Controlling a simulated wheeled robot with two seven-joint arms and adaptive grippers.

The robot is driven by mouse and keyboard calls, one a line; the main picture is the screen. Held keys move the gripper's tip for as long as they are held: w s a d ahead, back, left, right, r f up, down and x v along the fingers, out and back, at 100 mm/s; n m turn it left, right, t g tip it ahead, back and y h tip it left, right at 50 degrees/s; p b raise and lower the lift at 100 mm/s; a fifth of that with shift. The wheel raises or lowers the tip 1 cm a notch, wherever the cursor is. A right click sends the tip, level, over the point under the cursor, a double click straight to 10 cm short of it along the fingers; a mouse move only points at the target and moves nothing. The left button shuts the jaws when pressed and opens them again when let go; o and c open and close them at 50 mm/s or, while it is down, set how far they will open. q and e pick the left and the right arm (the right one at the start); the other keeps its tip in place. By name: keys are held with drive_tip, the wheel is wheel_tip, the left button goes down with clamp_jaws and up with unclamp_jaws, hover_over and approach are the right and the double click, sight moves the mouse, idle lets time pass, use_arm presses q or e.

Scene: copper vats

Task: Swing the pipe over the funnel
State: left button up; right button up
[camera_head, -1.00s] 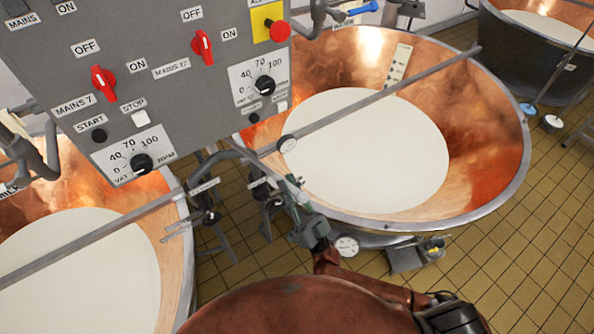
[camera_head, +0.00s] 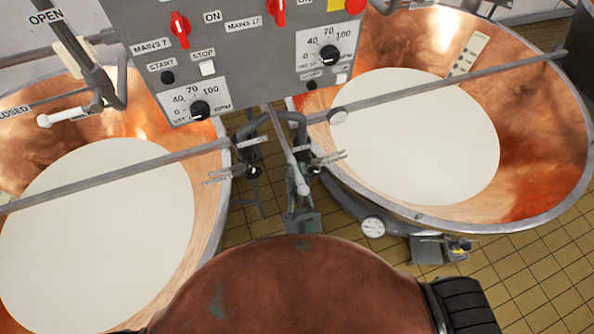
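A curved grey pipe (camera_head: 256,124) arches in the gap between the two copper vats, under the control panel. A pale grey bar (camera_head: 290,160) with a rounded lower end slants down beside it; I cannot tell whether it joins the pipe. I cannot make out a funnel. My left gripper is not in view.
The control panel (camera_head: 240,50) hangs across the top. The left vat (camera_head: 205,160) and right vat (camera_head: 540,150) hold white liquid, and a bar crosses each. Another grey pipe (camera_head: 105,85) with a white handle stands upper left. Tiled floor (camera_head: 510,265) is open lower right.

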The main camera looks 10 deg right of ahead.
drive_tip(key=o, duration=0.5)
drive_tip(key=shift+f, duration=0.15)
drive_tip(key=v, duration=1.2)
